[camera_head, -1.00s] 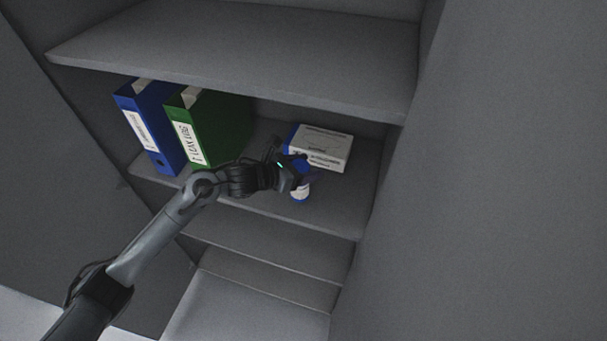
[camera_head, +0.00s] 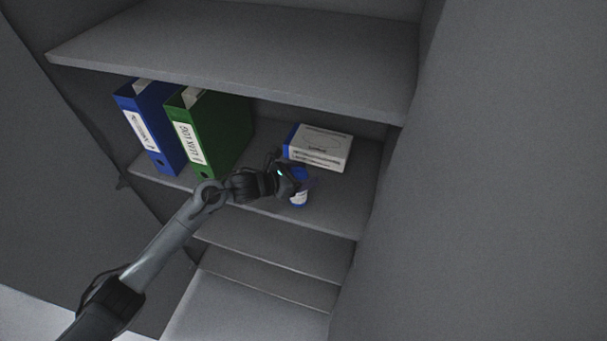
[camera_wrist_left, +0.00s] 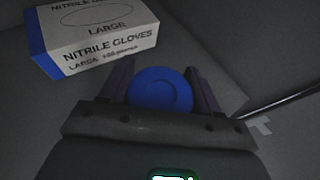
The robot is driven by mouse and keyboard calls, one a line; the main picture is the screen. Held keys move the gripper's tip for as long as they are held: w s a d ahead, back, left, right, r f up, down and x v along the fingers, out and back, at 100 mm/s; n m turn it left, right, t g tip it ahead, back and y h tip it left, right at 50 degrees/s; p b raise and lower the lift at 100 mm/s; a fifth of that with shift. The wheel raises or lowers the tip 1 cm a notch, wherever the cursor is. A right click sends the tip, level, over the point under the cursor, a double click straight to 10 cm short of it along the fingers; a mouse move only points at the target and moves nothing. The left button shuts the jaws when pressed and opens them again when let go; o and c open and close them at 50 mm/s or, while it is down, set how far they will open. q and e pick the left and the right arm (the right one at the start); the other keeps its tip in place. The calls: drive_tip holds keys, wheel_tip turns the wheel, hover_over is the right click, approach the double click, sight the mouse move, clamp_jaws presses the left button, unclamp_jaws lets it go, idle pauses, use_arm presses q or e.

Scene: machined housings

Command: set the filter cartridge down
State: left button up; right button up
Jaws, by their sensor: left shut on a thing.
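The filter cartridge (camera_head: 299,200) is blue with a white label band, and it is between the fingers of my left gripper (camera_head: 300,183) at the middle shelf. In the left wrist view its round blue top (camera_wrist_left: 162,90) sits between the two dark fingers of the left gripper (camera_wrist_left: 160,85), which is shut on it. The gripper and arm hide part of the cartridge in the head view. I cannot tell whether its bottom touches the shelf. My right gripper is not in view.
A white and blue nitrile gloves box (camera_head: 320,148) stands just behind the cartridge. A green binder (camera_head: 215,130) and a blue binder (camera_head: 147,125) stand to the left. Another shelf (camera_head: 240,55) is above. The shelf right of the cartridge (camera_head: 340,205) is clear.

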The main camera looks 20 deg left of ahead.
use_arm(q)
drive_tip(key=shift+f, duration=0.2)
drive_tip(key=o, duration=1.2)
drive_tip(key=shift+r, duration=0.1)
drive_tip(key=shift+c, duration=0.2)
